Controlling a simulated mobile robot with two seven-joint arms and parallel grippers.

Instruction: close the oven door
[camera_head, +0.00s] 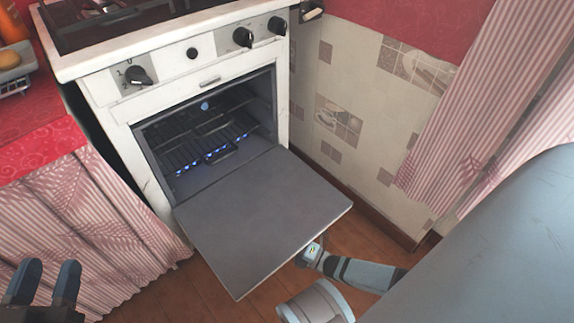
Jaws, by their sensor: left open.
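The oven (115,95) is a white, worn stove with black knobs on its front panel. Its grey door (262,215) hangs wide open, folded down and out over the floor. The dark oven cavity (205,135) shows racks and a row of small blue lights. My left gripper (46,276) is at the bottom left corner, its two dark fingers apart with nothing between them. It is well left of the door, clear of it in the picture. Parts of my right arm show at the lower right, near the door's front corner; no right fingers can be made out.
A red-covered counter (35,140) with a pink striped curtain (85,225) stands left of the oven. A tiled wall (345,110) and another striped curtain (470,110) are on the right. A little wooden floor (205,295) is free in front of the door.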

